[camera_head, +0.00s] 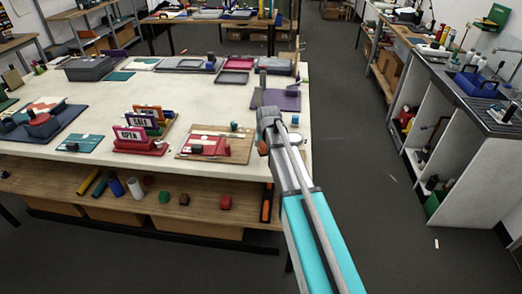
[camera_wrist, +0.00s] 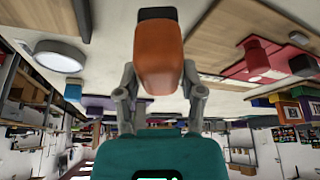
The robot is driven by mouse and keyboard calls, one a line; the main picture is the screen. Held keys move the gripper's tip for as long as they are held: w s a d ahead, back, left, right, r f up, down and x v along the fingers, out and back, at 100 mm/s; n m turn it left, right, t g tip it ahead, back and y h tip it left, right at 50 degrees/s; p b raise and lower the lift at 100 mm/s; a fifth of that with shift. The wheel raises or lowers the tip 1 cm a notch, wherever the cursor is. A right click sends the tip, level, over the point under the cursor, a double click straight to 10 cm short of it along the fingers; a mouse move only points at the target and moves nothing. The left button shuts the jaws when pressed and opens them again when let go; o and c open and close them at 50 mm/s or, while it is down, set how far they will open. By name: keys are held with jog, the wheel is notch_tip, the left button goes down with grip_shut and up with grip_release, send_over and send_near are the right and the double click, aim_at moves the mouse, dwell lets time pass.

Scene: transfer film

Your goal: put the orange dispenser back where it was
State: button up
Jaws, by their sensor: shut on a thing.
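The orange dispenser (camera_wrist: 158,60) has a dark end and fills the top middle of the wrist view. My gripper (camera_wrist: 160,78) is shut on it, with one finger on each side. In the head view my gripper (camera_head: 268,118) is over the right end of the white table (camera_head: 225,95). A small orange patch (camera_head: 263,148) shows beside my wrist there, probably the dispenser, mostly hidden by my arm. I cannot tell which spot the dispenser came from.
A wooden board (camera_head: 238,146) with a red pad lies left of my gripper. A purple mat (camera_head: 288,101) lies behind it. Upright signs (camera_head: 140,133) stand further left. A shelf (camera_head: 100,203) below holds blocks and cylinders.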

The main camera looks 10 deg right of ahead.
jog(key=shift+w+f+b, duration=0.15)
jog(key=shift+f+b, duration=1.3)
jog(key=shift+f, duration=0.3)
jog(key=shift+f, duration=0.1)
jog(key=o, duration=1)
jog(key=p+v, duration=1.1)
jog(key=v, duration=0.1)
jog(key=s+g, duration=0.1)
jog(key=s, duration=0.7)
jog(key=s+g, duration=0.2)
jog(key=s, duration=0.6)
jog(key=s+f+g, duration=0.1)
jog(key=s, duration=0.7)
jog(key=shift+s+a+m+g, duration=0.3)
jog(key=shift+a+m, duration=0.1)
